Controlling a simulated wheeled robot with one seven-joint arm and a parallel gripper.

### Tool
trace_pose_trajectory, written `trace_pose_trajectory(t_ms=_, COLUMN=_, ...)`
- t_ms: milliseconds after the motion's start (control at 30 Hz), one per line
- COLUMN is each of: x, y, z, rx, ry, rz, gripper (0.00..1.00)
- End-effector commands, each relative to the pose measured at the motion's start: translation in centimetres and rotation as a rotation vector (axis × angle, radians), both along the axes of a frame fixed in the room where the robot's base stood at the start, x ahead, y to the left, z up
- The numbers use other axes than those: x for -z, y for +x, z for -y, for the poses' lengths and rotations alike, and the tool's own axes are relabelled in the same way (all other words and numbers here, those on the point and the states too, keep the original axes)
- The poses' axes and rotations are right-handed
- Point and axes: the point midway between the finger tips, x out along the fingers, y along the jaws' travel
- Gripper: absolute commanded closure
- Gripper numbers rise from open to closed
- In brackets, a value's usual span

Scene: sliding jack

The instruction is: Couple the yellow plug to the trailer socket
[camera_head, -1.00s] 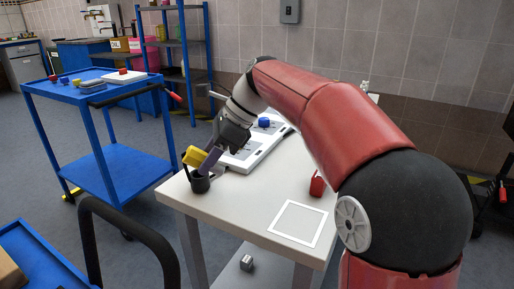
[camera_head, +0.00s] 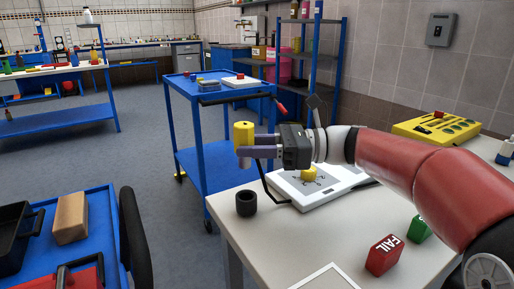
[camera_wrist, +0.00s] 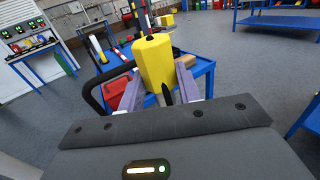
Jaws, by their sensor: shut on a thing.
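My gripper (camera_head: 250,146) is shut on a yellow block-like piece, which I take to be the yellow plug (camera_head: 243,132). It is held upright in the air, above and apart from the black cup (camera_head: 246,203) on the white table. In the wrist view the yellow plug (camera_wrist: 154,62) stands between the two purple-grey fingers and has a small dark hole in its top. A white panel (camera_head: 335,187) lies on the table behind the cup, with a yellow knob-like piece (camera_head: 309,174) on it. I cannot tell which thing is the trailer socket.
A red FAIL block (camera_head: 384,255) and a green block (camera_head: 419,229) stand on the white table (camera_head: 285,243). A yellow tray (camera_head: 436,128) lies at the back right. A blue cart (camera_head: 205,98) stands behind. A wooden block (camera_head: 70,218) sits on another blue cart at lower left.

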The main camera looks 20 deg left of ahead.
Motion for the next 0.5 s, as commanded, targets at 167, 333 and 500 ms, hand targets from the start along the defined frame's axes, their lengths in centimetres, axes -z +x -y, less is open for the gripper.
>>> trace_pose_trajectory(t_ms=167, x=-0.2, y=0.1, z=0.1, rx=0.002, ry=-0.001, rz=-0.002, gripper=0.90)
trace_pose_trajectory(t_ms=333, x=1.0, y=0.1, z=0.1, rx=0.004, ry=-0.001, rz=-0.003, gripper=0.90)
trace_pose_trajectory(t_ms=500, x=2.8, y=0.1, z=0.1, rx=0.004, ry=-0.001, rz=-0.004, gripper=0.90)
